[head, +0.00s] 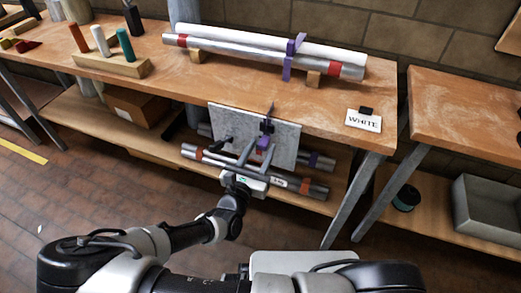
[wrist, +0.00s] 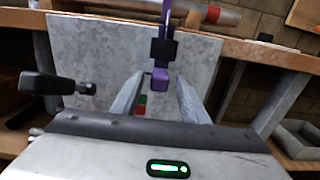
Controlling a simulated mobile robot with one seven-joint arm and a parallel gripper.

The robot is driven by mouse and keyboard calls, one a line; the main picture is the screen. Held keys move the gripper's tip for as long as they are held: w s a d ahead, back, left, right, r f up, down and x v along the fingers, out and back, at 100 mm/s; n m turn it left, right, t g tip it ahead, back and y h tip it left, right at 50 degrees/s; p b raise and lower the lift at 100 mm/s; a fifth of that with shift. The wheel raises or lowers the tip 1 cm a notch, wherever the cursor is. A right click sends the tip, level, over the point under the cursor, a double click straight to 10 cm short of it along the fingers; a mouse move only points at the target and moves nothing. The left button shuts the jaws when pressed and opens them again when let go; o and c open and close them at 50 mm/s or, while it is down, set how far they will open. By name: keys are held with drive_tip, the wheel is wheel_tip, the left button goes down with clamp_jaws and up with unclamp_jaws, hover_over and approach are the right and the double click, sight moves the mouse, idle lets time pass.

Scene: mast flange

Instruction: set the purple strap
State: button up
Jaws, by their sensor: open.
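The purple strap (head: 288,68) is around or against the white tube (head: 270,45) and the silver tube (head: 265,58) on the bench. A purple piece with a black block (head: 266,127) shows at the grey plate (head: 228,118) on the bench front. In the wrist view a purple strip (wrist: 161,77) hangs through a black block (wrist: 164,51) in front of the plate; I cannot tell whether it joins the upper strap. My gripper (head: 253,150) is open below it. In the wrist view the strip's lower end appears between my fingertips (wrist: 160,85), apart from both.
A black clip or knob (wrist: 50,84) sticks out at the plate's left. A WHITE label (head: 363,121) lies on the bench at right. Banded tubes (head: 310,188) lie on the lower shelf behind my gripper. Coloured pegs (head: 102,42) stand in a block at left.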

clamp_jaws()
wheel_tip(320, 180, down, 6)
drive_tip(key=shift+b, duration=0.45)
unclamp_jaws()
drive_tip(key=shift+s, duration=0.1)
drive_tip(key=p+v, duration=0.2)
drive_tip(key=v, duration=1.5)
drive_tip(key=shift+r, duration=0.1)
